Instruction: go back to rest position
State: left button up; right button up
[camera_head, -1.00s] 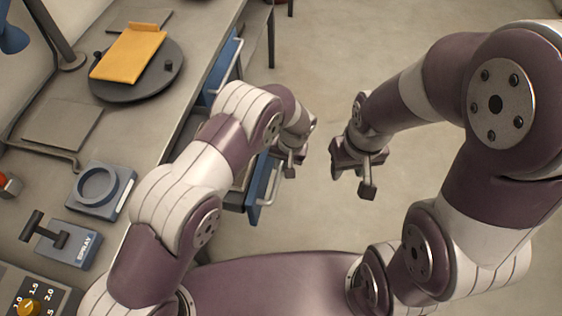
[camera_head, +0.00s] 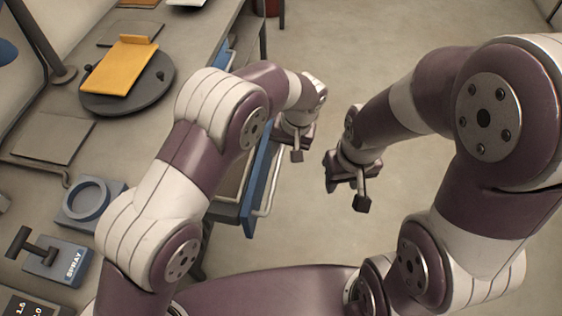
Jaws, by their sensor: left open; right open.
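My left gripper (camera_head: 297,148) hangs over the floor, just right of the bench's open drawer, and points down. Its jaws are open, and I see nothing between them. My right gripper (camera_head: 348,190) hangs a little further right and lower in the picture, over bare floor. It is open, with nothing seen in it. A short gap of floor lies between the two grippers. Both arms are bent. My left arm hides part of the bench edge and of the drawer.
A blue-fronted drawer (camera_head: 258,188) stands open beside my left arm. The grey bench (camera_head: 112,135) bears a round plate (camera_head: 146,99) with an orange folder-like piece (camera_head: 118,70), a ring fixture (camera_head: 87,200) and a SPRAY box (camera_head: 60,260).

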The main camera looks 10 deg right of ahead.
pick_arm(q)
jog(key=shift+r, duration=0.3)
